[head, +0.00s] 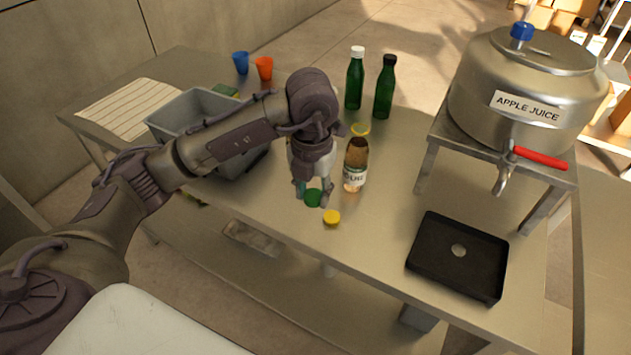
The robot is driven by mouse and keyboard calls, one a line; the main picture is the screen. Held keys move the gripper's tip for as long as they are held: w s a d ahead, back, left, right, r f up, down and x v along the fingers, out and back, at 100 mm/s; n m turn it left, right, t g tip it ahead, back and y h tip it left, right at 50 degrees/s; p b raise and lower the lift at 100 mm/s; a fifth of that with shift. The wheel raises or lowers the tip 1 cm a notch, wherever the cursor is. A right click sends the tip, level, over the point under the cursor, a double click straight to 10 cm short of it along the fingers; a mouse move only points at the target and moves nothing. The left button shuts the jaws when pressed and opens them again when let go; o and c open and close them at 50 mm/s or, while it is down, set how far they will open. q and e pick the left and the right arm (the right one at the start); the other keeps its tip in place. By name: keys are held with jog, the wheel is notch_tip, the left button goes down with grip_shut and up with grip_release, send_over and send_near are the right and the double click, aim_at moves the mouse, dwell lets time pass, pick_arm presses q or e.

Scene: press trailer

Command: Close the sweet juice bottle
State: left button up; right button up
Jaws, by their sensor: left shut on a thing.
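A clear bottle of brown juice (355,165) stands upright near the table's middle. Its white label is too small to read fully, and I see no cap on its neck. My left gripper (313,194) is just left of the bottle, apart from it, pointing down. Its fingers are shut on a round green cap (313,198), low over the table. A yellow cap (331,217) lies near the table's front edge, in front of the bottle. My right gripper is not in view.
Two green bottles (355,80) stand behind. A grey bin (187,103) is at the left, with blue and orange cups (264,68) beyond. A steel apple juice pot (527,90) on a stand and a black tray (457,258) are at the right.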

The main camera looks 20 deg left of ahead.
pick_arm(q)
jog(key=m, duration=0.2)
jog(key=s+m, duration=0.1)
jog(key=m, duration=0.3)
jog(key=shift+s+d+f, duration=0.1)
jog(key=shift+s, duration=0.15)
jog(key=s+m, duration=0.4)
jog(key=m, duration=1.1)
jog(key=s+m, duration=0.3)
jog(key=m, duration=1.2)
jog(key=shift+s+d+f, duration=0.4)
jog(key=shift+f, duration=0.05)
